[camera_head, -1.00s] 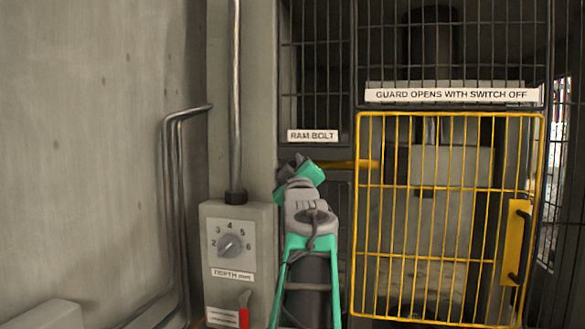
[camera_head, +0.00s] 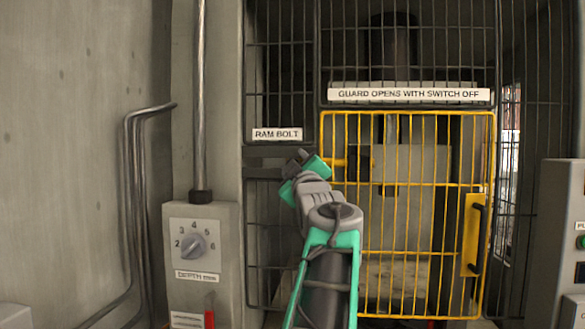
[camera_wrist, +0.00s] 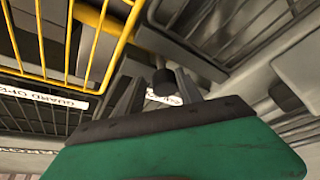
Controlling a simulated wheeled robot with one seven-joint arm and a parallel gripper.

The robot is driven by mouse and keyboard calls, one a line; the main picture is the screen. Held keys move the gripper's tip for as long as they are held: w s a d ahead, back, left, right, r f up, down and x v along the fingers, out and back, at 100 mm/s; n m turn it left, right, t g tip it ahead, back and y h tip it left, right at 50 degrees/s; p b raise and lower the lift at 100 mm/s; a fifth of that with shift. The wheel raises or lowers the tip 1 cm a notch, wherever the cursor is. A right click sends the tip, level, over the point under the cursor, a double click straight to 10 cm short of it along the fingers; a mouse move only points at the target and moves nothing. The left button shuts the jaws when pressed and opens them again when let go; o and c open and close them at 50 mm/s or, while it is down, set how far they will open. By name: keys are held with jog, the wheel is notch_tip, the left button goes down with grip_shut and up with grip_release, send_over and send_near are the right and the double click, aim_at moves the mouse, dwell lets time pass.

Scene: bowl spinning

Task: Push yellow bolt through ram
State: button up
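The yellow bolt (camera_head: 338,162) lies level below the RAM BOLT label (camera_head: 276,134), beside the upper left of the yellow guard. Only a short stretch near its right end shows; my gripper hides the rest. My gripper (camera_head: 297,158) is at the bolt's left, its green body angled up. In the wrist view my gripper's two dark fingers (camera_wrist: 160,86) are apart, with a round dark knob (camera_wrist: 163,79) between or just beyond them. I cannot tell whether they touch it. The ram (camera_head: 395,60) is a dark vertical cylinder behind the mesh, above a grey block.
The yellow guard (camera_head: 407,113) looks shut, with a dark handle (camera_head: 476,235) at right. A control box with a depth dial (camera_head: 194,245) and a red-handled lever (camera_head: 209,312) stands left. Another panel (camera_head: 560,240) stands at the right edge. Dark mesh surrounds the opening.

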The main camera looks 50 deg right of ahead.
jog(key=shift+o, duration=1.4)
jog(key=shift+s+r, duration=0.1)
jog(key=shift+o, duration=0.2)
jog(key=shift+s+a+f, duration=0.15)
jog(key=shift+f, duration=0.15)
jog(key=b+v, duration=0.3)
jog(key=v, duration=0.4)
jog(key=shift+a, duration=0.15)
